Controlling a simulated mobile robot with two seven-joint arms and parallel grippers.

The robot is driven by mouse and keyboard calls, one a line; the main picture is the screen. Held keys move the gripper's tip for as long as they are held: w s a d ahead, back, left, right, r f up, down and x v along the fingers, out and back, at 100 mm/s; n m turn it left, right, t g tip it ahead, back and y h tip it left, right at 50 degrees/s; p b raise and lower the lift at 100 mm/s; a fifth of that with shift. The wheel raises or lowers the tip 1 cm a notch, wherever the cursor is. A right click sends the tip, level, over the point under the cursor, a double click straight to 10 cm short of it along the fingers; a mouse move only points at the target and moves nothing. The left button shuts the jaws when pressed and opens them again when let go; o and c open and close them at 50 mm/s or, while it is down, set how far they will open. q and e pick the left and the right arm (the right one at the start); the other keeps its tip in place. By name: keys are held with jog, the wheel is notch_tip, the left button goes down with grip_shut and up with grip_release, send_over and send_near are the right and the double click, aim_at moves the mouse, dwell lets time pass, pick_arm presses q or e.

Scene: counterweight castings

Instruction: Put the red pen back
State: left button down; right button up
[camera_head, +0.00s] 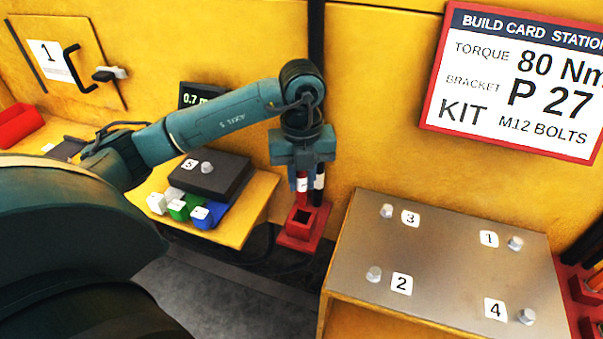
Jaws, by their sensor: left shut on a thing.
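My left gripper (302,172) points down in front of the yellow wall and is shut on the red pen (302,184), which has a white band and hangs upright below the fingers. A red holder (299,240) with a dark square opening stands right under it. I cannot tell whether the pen's lower end is inside the holder or just behind or above its opening. A black and white pen (319,182) stands upright close beside the red pen, to its right. My right gripper is not in view.
A metal-topped table (450,255) with several numbered bolts is close on the right. On the left, a yellow shelf (240,228) bears a dark block (222,172) and white, green and blue blocks. A build card (520,75) hangs on the wall.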

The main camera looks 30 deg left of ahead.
aim_at(302, 205)
pick_arm(q)
jog(key=shift+f, duration=0.3)
jog(key=shift+f+b, duration=0.4)
jog(key=shift+f, duration=0.05)
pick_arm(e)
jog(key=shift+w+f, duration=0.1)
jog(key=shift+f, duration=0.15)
pick_arm(q)
jog(key=shift+f, duration=0.1)
jog(key=shift+f+b, duration=0.7)
jog(key=shift+f, duration=0.05)
jog(key=shift+f+b, duration=0.55)
jog(key=shift+f, duration=0.2)
jog(key=shift+f+b, duration=0.8)
jog(key=shift+f, duration=0.2)
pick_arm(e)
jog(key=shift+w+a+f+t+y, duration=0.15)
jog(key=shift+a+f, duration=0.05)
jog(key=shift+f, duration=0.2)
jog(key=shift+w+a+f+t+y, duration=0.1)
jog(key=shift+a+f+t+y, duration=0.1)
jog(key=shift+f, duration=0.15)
pick_arm(q)
jog(key=shift+f+b, duration=0.4)
jog(key=shift+f, duration=0.15)
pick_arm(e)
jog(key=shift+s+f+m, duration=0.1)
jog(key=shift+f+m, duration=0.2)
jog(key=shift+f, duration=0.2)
